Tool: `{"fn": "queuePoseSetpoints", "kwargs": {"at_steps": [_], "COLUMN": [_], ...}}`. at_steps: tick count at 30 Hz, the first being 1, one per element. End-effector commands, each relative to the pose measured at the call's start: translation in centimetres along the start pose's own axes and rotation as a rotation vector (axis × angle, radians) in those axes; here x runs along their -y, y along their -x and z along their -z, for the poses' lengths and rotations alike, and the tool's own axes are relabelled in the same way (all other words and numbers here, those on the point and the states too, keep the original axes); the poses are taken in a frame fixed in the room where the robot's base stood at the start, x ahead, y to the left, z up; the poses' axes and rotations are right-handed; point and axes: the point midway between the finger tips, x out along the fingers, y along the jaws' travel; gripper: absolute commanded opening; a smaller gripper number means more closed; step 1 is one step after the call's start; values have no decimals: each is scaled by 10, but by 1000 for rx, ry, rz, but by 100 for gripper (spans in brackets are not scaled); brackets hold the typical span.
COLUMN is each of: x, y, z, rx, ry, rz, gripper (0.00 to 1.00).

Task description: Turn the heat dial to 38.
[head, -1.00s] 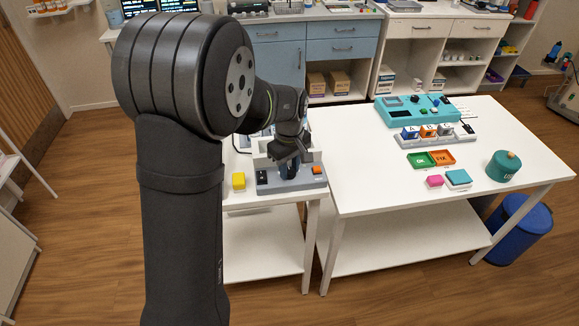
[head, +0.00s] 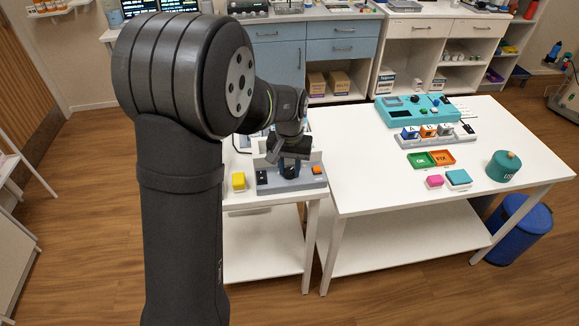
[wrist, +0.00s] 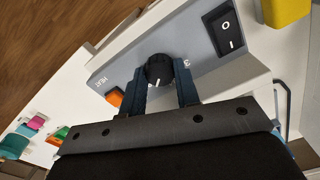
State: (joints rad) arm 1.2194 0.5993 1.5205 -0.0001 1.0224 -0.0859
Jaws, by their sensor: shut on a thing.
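The heat dial (wrist: 160,68) is a black ribbed knob on the sloping grey front of a device (wrist: 205,75). A short white mark shows on its face, on the side toward my palm. A printed "HEAT" label is beside it, and another small marking is too partly hidden to read. My gripper (wrist: 159,74) has its two dark blue fingers on opposite sides of the dial and is shut on it. In the head view, my gripper (head: 288,160) is over the device (head: 300,181) on the left table, and the dial is hard to make out.
A black rocker switch (wrist: 226,29) and a yellow block (wrist: 285,10) are close by. An orange button (head: 317,170) is on the device's right. The right table holds a teal console (head: 400,112), green and orange trays, and a green canister (head: 503,168).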

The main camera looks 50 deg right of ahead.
Motion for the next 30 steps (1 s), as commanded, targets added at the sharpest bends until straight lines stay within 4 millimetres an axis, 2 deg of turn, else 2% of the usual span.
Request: {"fn": "queuePoseSetpoints", "kwargs": {"at_steps": [10, 28, 29, 30], "x": [0, 0, 0, 0], "y": [2, 2, 2, 2], "z": [1, 1, 1, 1], "rx": [-4, -4, -4, -4], "ry": [-158, -192, -192, -192], "rz": [0, 0, 0, 0], "gripper": [6, 6, 35, 38]}}
